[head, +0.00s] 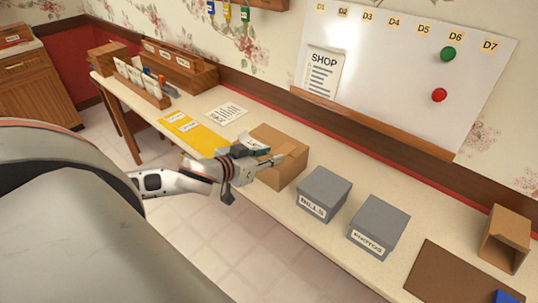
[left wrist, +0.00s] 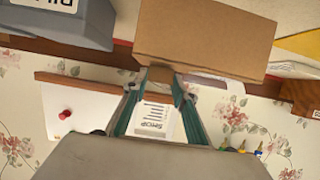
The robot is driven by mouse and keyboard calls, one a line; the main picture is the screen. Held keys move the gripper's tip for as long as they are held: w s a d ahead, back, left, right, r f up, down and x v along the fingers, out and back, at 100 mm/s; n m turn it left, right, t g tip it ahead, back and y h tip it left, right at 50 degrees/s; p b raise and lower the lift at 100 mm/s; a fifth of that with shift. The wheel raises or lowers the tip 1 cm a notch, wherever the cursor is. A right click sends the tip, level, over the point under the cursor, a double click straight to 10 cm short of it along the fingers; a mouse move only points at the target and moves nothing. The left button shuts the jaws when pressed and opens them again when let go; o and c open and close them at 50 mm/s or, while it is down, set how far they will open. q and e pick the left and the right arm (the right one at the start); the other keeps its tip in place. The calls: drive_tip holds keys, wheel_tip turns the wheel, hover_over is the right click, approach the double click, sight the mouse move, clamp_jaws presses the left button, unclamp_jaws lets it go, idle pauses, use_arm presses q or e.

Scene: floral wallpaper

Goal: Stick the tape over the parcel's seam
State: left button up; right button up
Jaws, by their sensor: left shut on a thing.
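The parcel, a brown cardboard box (head: 291,171), stands on the long table in the head view. It also fills the upper middle of the left wrist view (left wrist: 205,32). My left gripper (head: 274,157) is at the parcel's top, over its near left part. In the left wrist view its teal fingers (left wrist: 160,84) converge on a small brown piece, apparently the tape (left wrist: 160,74), beside the parcel's edge. I cannot tell whether the tape touches the parcel. The seam is not clearly visible. My right gripper is not in view.
Grey boxes labelled BILLS (head: 322,193) and PHOTOS (head: 378,226) stand right of the parcel. A yellow folder (head: 195,133) and a paper sheet (head: 226,114) lie to its left. A brown mat (head: 445,280) and an open carton (head: 507,238) are at far right. A whiteboard (head: 400,65) hangs behind.

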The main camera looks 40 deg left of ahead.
use_arm(q)
drive_tip(key=shift+f, duration=0.35)
idle(0.6)
drive_tip(key=o, duration=1.4)
drive_tip(key=shift+c, duration=0.2)
drive_tip(key=shift+s+r, duration=0.1)
drive_tip(key=p+v, duration=0.5)
drive_tip(key=v, duration=0.1)
drive_tip(key=shift+s+r, duration=0.2)
drive_tip(key=shift+s, duration=0.2)
drive_tip(key=shift+f, duration=0.1)
